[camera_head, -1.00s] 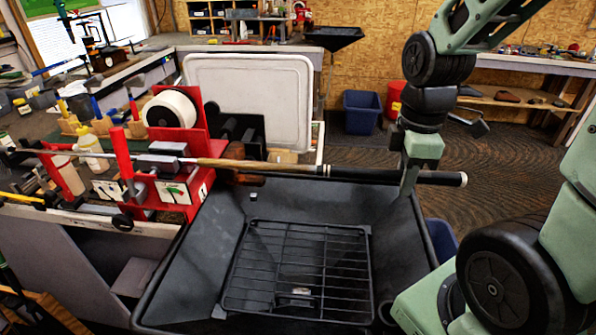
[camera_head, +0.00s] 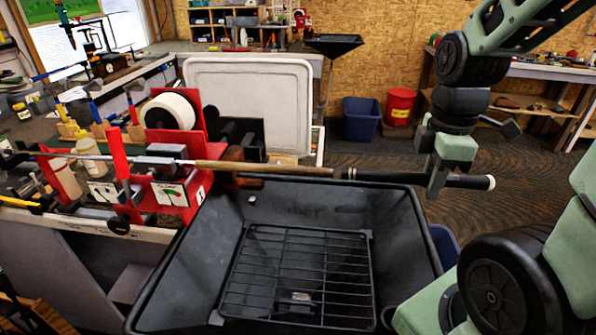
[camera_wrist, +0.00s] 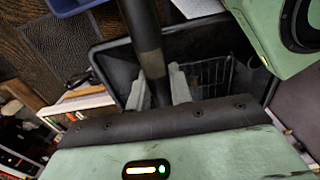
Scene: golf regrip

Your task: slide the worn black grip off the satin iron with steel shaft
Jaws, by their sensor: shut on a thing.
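The satin iron's steel shaft (camera_head: 95,157) lies level in the clamp (camera_head: 166,152) of the red vise stand at the left in the head view. A long tan, tape-like stretch (camera_head: 265,168) of the shaft shows to the right of the clamp. The worn black grip (camera_head: 385,176) lies in line with it, above the black tub, its pale-capped end at the far right. My gripper (camera_head: 437,181) is shut around the grip nearer the capped end. In the wrist view the grip (camera_wrist: 145,45) passes between the fingers of my gripper (camera_wrist: 158,92). How much shaft remains inside the grip is hidden.
A black tub (camera_head: 190,265) with a wire rack (camera_head: 300,275) stands under the club. A white roll (camera_head: 170,109) and a pale board (camera_head: 248,88) stand behind it. A blue bin (camera_head: 361,118) and red bucket (camera_head: 399,106) are on the floor. Space right of the grip looks clear.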

